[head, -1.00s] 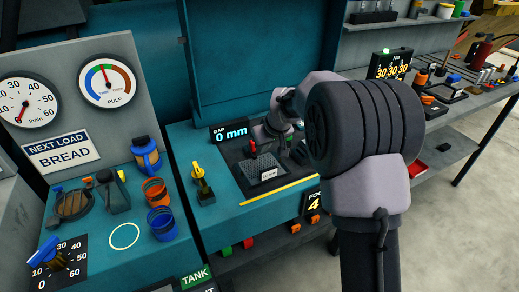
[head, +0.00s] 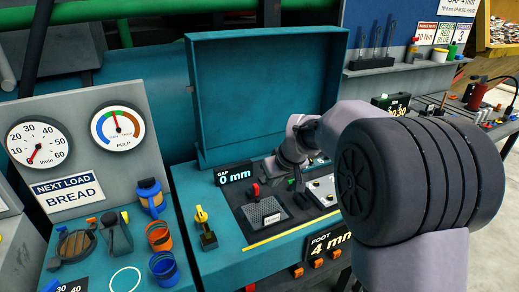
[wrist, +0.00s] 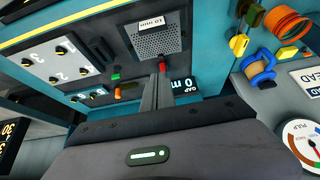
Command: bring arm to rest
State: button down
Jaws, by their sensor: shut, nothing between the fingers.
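My arm (head: 410,180) reaches from the lower right of the head view over the teal machine bench, its dark round joint large in front. In the wrist view my gripper (wrist: 158,88) shows as two dark fingers closed together, empty, above the machine's control deck. In the head view the fingers cannot be made out behind the wrist. Beyond the fingertips in the wrist view lies a grey grille plate (wrist: 150,40) with a red lever. The gap display (head: 234,174) reads 0 mm.
A raised teal lid (head: 262,95) stands behind the deck. Gauges and a "NEXT LOAD BREAD" sign (head: 70,192) stand at left, above blue and orange cups (head: 159,237). A yellow-handled lever (head: 205,228) stands front left of the deck. A tool bench (head: 490,130) is at right.

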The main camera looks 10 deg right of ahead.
jog(key=s+a+r+m, duration=0.1)
jog(key=s+r+m, duration=0.3)
jog(key=s, duration=0.8)
jog(key=s+a+r+m, duration=0.1)
jog(key=s+r, duration=0.5)
jog(key=s, duration=0.5)
jog(key=s+f+m, duration=0.3)
jog(key=s, duration=0.9)
jog(key=shift+f, duration=0.2)
